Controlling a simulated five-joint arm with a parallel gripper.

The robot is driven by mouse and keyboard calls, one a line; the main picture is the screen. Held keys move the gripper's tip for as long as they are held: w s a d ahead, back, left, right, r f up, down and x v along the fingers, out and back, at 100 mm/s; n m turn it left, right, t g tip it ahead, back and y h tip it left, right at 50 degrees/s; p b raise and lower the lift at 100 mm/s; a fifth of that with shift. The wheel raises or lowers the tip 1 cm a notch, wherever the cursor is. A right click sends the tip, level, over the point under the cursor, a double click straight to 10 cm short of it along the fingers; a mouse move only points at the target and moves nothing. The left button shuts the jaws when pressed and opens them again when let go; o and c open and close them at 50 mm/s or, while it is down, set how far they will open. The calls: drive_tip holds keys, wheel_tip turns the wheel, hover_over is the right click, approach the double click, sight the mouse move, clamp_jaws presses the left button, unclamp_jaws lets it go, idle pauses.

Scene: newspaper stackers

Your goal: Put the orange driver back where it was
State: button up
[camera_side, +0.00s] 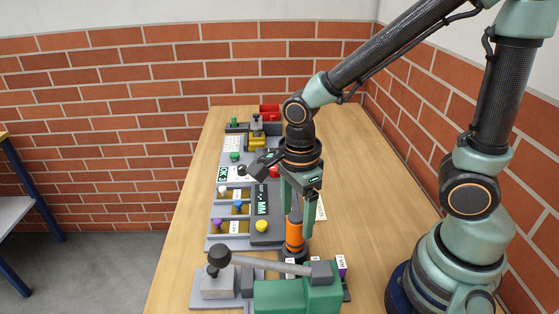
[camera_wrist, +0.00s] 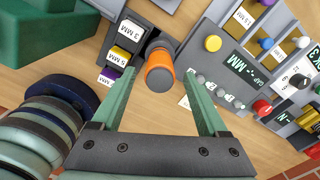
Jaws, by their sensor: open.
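The orange driver (camera_side: 294,236) stands upright near the front of the table, its lower end partly hidden behind a grey lever. In the wrist view its round grey end and orange handle (camera_wrist: 160,72) point up at the camera, at a dark labelled rack (camera_wrist: 150,14). The driver appears to stand in the rack, but its lower end is hidden. My gripper (camera_side: 297,212) is directly above, with its green fingers down around the handle's upper part. In the wrist view the fingers of the gripper (camera_wrist: 161,78) are open on either side of the handle, with visible gaps.
A green clamp-like tool (camera_side: 298,296) with a grey lever (camera_side: 262,264) stands close in front. Labelled panels with a yellow button (camera_side: 261,226) and coloured knobs lie to the left and behind. Red bins (camera_side: 270,110) stand at the far end. The table's right side (camera_side: 365,190) is clear.

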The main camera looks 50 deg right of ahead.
wheel_tip(320, 180, up, 5)
drive_tip(key=shift+r, duration=0.1)
drive_tip(key=shift+d+r+n, duration=0.15)
drive_tip(key=shift+r+n, duration=0.15)
drive_tip(key=shift+r, duration=0.1)
drive_tip(key=shift+w+d+r+n+t, duration=0.2)
drive_tip(key=shift+r+n+t, duration=0.1)
drive_tip(key=shift+n, duration=0.3)
drive_tip(key=d+r+n+t, duration=0.5)
drive_tip(key=d+r+n, duration=0.2)
drive_tip(key=n, duration=1.2)
drive_tip(key=shift+w+d+n, duration=0.2)
drive_tip(key=shift+w+n, duration=0.2)
drive_tip(key=shift+w, duration=0.05)
